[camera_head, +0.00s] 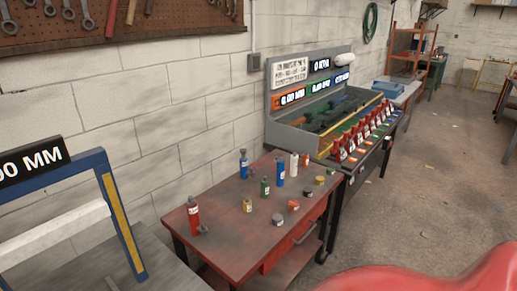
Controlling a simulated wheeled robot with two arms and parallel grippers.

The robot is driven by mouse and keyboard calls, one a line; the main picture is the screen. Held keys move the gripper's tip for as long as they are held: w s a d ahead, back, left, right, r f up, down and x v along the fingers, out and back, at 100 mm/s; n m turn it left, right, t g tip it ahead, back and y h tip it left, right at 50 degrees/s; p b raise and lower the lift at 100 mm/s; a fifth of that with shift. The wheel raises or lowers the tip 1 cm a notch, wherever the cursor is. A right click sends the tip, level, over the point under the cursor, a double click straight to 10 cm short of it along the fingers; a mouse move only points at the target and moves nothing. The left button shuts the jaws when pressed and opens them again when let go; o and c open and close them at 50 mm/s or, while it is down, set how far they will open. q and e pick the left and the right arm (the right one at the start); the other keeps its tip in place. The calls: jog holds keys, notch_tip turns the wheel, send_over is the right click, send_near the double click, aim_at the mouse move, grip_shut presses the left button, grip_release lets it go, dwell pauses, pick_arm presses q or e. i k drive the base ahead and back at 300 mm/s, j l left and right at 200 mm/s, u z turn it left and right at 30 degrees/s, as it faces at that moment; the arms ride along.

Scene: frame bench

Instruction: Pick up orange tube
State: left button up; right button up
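No item can be clearly told as an orange tube at this size. A small orange-red item (306,160) stands at the back of the red table (234,241), just right of a white bottle (294,164). A low orange tin (293,205) sits nearer the table's right front edge. A red can (194,216) stands upright at the left front corner. Neither of my grippers is in view.
A grey bench with red clamps (352,143) stands beyond. A blue frame (123,220) is at left. Floor (420,190) at right is open.

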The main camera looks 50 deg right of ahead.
aim_at(305, 158)
jog(key=z, duration=1.95)
jog(key=u, duration=0.2)
jog(key=i+l+u, duration=0.25)
jog(key=u, duration=0.15)
jog(key=i+l+u, duration=0.4)
jog(key=k, duration=0.05)
